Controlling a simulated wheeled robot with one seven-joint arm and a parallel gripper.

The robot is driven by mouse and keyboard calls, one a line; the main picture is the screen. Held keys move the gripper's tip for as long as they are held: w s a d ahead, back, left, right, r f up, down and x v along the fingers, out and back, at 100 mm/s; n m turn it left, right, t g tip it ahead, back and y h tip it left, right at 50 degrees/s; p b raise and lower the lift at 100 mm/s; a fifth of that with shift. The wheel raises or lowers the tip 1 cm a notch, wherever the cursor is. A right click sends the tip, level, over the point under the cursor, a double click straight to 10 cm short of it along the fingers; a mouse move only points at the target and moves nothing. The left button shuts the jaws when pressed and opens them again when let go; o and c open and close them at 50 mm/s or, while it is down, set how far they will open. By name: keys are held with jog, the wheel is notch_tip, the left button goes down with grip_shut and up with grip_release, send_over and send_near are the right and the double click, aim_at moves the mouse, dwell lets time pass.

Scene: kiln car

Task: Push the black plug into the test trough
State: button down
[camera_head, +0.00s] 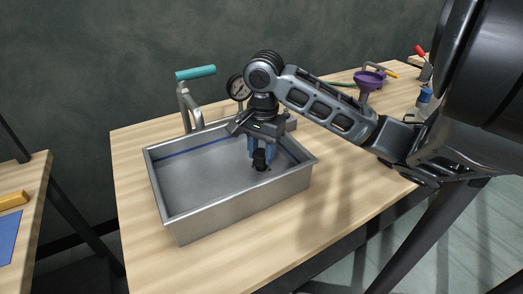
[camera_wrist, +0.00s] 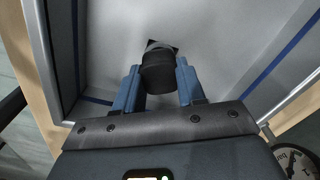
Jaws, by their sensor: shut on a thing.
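The test trough (camera_head: 196,219) is an open grey metal box on the wooden table, with a blue line along its inner wall. My gripper (camera_head: 260,155) reaches down inside it, near the right end. The black plug (camera_head: 260,160) is between the blue fingers, low over the trough floor. In the wrist view my gripper (camera_wrist: 158,84) is shut on the plug (camera_wrist: 157,72), with a finger on each side. A dark square patch shows just past the plug on the floor. I cannot tell whether the plug touches the floor.
A faucet with a teal handle (camera_head: 196,73) stands behind the trough, and a round gauge (camera_head: 238,87) is close to my arm. The table (camera_head: 135,215) left of the trough is bare.

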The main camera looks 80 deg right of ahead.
jog(key=shift+f+b, duration=0.45)
jog(key=shift+f, duration=0.3)
jog(key=c, duration=0.6)
grip_release()
jog(key=shift+r, duration=0.15)
jog(key=shift+s+r+p, duration=0.1)
jog(key=shift+r+p, duration=3.8)
jog(key=shift+p, duration=0.2)
jog(key=shift+r, duration=0.1)
notch_tip(320, 180, up, 8)
jog(key=shift+s+f+p, duration=0.1)
jog(key=shift+f+p, duration=0.15)
jog(key=shift+p, duration=0.7)
